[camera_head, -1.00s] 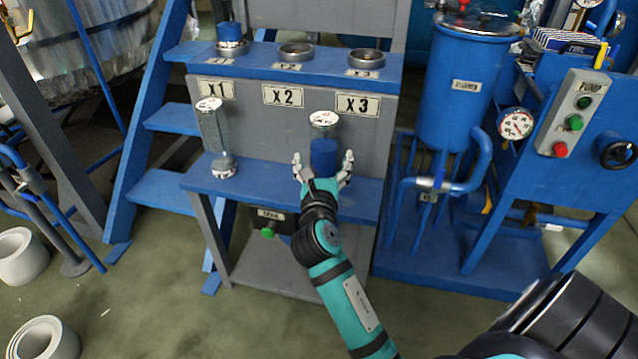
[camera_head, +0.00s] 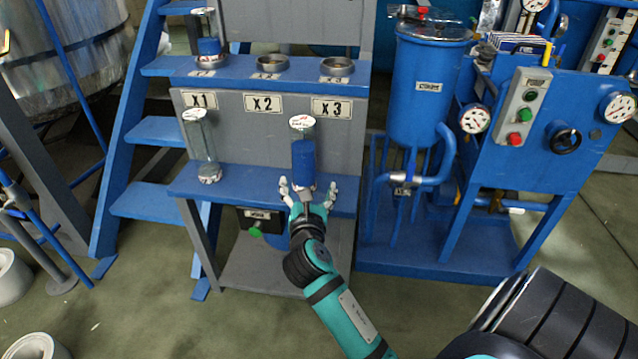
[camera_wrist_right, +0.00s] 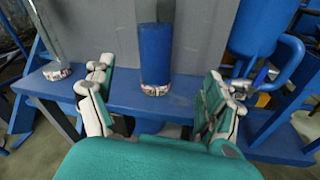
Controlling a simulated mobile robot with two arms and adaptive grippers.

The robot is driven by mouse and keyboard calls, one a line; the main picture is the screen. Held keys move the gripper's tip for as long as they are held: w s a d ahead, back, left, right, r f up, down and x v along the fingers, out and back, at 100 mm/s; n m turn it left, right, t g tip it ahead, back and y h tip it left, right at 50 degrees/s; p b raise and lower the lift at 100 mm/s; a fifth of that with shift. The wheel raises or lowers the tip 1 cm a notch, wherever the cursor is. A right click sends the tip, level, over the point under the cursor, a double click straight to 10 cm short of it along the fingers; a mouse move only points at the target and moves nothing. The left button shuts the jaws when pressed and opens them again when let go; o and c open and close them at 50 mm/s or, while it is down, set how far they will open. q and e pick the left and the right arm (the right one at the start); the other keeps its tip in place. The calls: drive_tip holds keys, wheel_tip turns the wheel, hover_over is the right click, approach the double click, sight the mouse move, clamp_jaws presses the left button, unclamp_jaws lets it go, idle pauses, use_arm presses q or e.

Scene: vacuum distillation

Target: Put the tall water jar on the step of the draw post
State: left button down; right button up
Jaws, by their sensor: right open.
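A tall clear jar with a white-labelled lid and a blue lower part (camera_head: 303,160) stands upright on the blue lower step (camera_head: 240,184) of the grey draw post, below the X3 label. In the right wrist view its blue part (camera_wrist_right: 155,55) stands straight ahead, its base resting on the step. My right gripper (camera_head: 308,192) is open, with its fingers spread left and right in front of the jar's base. In the wrist view the fingers (camera_wrist_right: 160,100) are clear of the jar. My left gripper is not in view.
A tall clear jar (camera_head: 203,148) stands on the same step below X1. A jar with blue content (camera_head: 209,46) stands in the X1 ring on the upper shelf. The X2 ring (camera_head: 272,64) and X3 ring (camera_head: 337,67) are empty. A blue pump unit (camera_head: 428,95) stands right.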

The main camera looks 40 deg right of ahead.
drive_tip(key=s+a+f+m+g+y, duration=0.5)
drive_tip(key=s+a+f+m, duration=0.1)
drive_tip(key=s+f+m, duration=0.65)
drive_tip(key=s+a+f+m+g+y, duration=0.3)
drive_tip(key=s+a+m+g+y, duration=0.1)
drive_tip(key=s+a+m, duration=0.6)
drive_tip(key=s+m+y, duration=0.1)
drive_tip(key=s, duration=0.2)
drive_tip(key=shift+s+f+y, duration=0.3)
drive_tip(key=shift+s+f, duration=0.1)
drive_tip(key=shift+w, duration=0.1)
